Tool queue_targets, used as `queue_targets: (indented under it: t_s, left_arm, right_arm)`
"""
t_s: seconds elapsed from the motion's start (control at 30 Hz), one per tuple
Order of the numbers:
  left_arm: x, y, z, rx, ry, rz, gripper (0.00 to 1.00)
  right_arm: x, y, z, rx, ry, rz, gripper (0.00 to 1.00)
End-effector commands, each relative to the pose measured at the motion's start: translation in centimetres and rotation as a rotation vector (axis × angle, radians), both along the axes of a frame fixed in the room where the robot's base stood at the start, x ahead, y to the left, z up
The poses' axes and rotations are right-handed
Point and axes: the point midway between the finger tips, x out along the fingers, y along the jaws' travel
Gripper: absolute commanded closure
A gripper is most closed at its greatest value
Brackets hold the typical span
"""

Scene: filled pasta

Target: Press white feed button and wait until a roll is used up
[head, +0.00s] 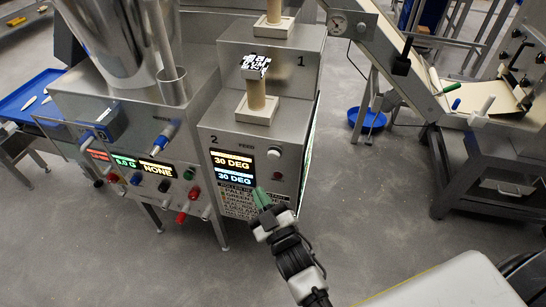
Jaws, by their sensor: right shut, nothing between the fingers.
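A round white button (272,153) sits on the front of the steel unit marked 2 (290,130), right of a screen (233,169) that reads "30 DEG" twice. A small label, probably "FEED", is above the screen. A tan upright post (256,95) stands on a pale square base on top of unit 2, with a black-and-white patterned block (256,66) at its top. Whether this is a roll I cannot tell. My right gripper (260,197) is shut and empty, its green fingertips below the button and apart from it in the picture. My left gripper is out of view.
A second post (273,14) stands on the step marked 1. A steel machine (125,130) at left has coloured knobs and a display reading "NONE". A red button (277,177) is below the white one. A conveyor (385,60) and blue bowl (367,119) are at right.

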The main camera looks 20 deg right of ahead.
Motion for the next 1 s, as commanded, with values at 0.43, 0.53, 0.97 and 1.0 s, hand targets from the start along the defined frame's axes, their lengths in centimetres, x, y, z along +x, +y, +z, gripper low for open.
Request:
queue_targets:
  t_s: [0.43,0.53,0.97,1.0]
  left_arm:
    - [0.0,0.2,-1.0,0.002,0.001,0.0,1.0]
    - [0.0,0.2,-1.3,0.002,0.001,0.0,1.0]
    - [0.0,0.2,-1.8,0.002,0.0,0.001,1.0]
    - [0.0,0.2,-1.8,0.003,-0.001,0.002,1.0]
  right_arm:
    - [3.6,-2.4,-0.2,-0.001,-0.002,0.001,1.0]
    - [4.8,-3.2,-0.2,-0.001,-0.001,0.001,1.0]
    - [7.3,-4.9,-0.1,0.002,0.003,0.001,1.0]
    - [7.3,-4.9,-0.1,0.002,0.003,0.001,1.0]
